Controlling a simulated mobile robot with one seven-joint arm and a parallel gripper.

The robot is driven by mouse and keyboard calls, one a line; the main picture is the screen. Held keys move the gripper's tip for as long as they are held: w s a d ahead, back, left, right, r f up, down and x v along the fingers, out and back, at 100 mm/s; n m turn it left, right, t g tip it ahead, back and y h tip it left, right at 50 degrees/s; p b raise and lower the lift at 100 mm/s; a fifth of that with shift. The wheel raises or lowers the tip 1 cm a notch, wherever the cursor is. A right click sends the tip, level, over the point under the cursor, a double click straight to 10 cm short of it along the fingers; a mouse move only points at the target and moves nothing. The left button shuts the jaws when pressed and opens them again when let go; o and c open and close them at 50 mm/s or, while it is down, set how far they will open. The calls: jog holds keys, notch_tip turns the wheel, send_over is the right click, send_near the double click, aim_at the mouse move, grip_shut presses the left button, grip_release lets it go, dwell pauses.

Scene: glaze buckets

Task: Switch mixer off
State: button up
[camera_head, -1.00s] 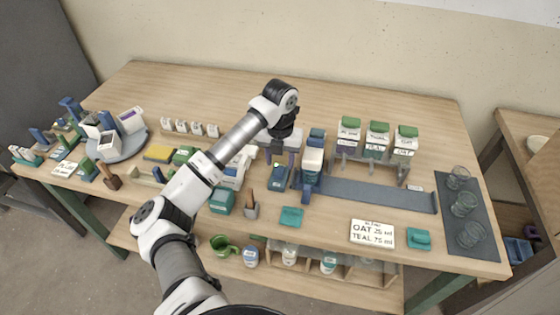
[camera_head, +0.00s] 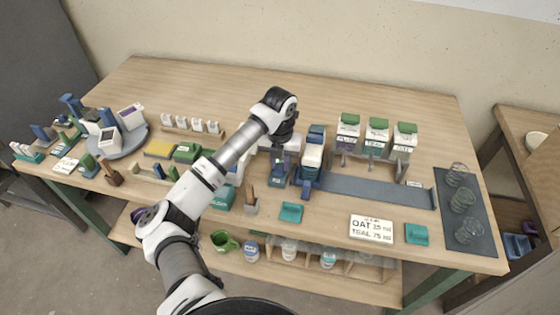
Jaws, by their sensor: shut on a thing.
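My gripper (camera_head: 281,156) is low over the middle of the table, directly above and behind a small blue stand (camera_head: 279,181). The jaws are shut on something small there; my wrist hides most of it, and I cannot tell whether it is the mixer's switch. A blue and white upright machine (camera_head: 312,158) stands just right of the gripper, at the left end of a long blue-grey strip (camera_head: 375,192). I cannot tell which of these two devices is the mixer, nor whether it is running.
Several green-lidded containers (camera_head: 377,131) stand on a rack at the back right. A sign (camera_head: 371,229) and teal tray (camera_head: 291,212) lie in front. A grey turntable (camera_head: 121,150) is at the left. The back of the table is clear.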

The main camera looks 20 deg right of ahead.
jog(key=shift+a+f+t+b, duration=0.1)
jog(key=shift+f+t+b, duration=0.2)
jog(key=shift+b, duration=0.7)
jog(key=t+b, duration=0.1)
jog(key=b, duration=0.1)
jog(key=h+b, duration=0.1)
jog(key=b, duration=0.2)
jog(key=shift+s+a+t+h, duration=0.2)
jog(key=shift+t+h, duration=0.1)
jog(key=shift+t, duration=0.1)
jog(key=t+b, duration=0.1)
jog(key=b, duration=0.2)
jog(key=shift+s+r+h, duration=0.1)
jog(key=shift+r+h, duration=0.1)
jog(key=shift+h, duration=0.2)
jog(key=shift+r+b, duration=0.25)
jog(key=shift+b, duration=0.3)
jog(key=o, duration=1)
jog(key=shift+s, duration=0.1)
jog(key=b+v, duration=0.1)
jog(key=v, duration=0.6)
jog(key=b+v, duration=0.1)
jog(key=v, duration=0.5)
jog(key=shift+s+a+r, duration=0.15)
jog(key=shift+s+r, duration=0.1)
jog(key=shift+s, duration=0.1)
